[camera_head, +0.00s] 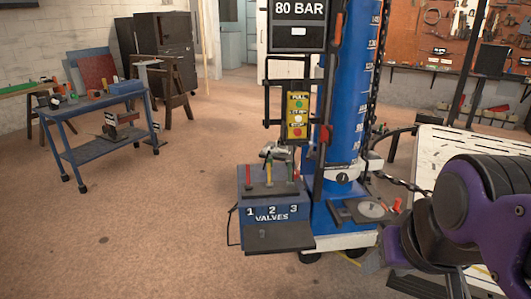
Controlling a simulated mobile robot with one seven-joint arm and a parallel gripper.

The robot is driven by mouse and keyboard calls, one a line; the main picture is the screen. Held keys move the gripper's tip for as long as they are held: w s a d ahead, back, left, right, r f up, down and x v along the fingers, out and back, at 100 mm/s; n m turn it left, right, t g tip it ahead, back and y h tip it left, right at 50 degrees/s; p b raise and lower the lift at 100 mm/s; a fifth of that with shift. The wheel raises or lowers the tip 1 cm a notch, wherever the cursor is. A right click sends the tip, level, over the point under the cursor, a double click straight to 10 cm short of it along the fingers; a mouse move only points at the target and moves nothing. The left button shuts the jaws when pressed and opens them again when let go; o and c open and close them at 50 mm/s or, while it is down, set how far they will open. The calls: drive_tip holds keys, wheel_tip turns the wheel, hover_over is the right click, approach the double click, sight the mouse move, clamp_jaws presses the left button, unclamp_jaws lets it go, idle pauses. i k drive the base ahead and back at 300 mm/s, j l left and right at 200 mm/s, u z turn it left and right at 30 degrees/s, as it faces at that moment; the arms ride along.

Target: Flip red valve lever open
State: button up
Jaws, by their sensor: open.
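A blue valve box (270,226) marked "1 2 3 VALVES" stands on the floor at the middle, in front of a blue column. A red lever (248,177) stands roughly upright over number 1. A green lever (269,174) stands beside it, and a third lever (290,172) is at the right; its colour is hard to make out. A grey metal part partly hides the lever tops' background. My gripper (414,274) is at the lower right, open and empty, well apart from the levers. Part of it is cut off or hidden by my purple arm.
The blue column (347,100) carries an "80 BAR" display (298,22) and a yellow button panel (297,115). A pale table (450,150) stands at the right behind my arm. A blue tool cart (100,135) is at the left. The floor left of the valve box is clear.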

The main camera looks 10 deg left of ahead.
sight(249, 186)
drive_tip(key=u, duration=0.6)
drive_tip(key=i+j, duration=1.4)
drive_tip(key=i+j+z, duration=0.1)
drive_tip(key=i+j, duration=0.55)
drive_tip(key=j, duration=0.25)
drive_tip(key=k+l+z, duration=0.1)
drive_tip(key=k+l, duration=0.25)
drive_tip(key=l, duration=0.3)
drive_tip(key=i+j, duration=0.25)
drive_tip(key=j, duration=0.2)
drive_tip(key=u, duration=0.05)
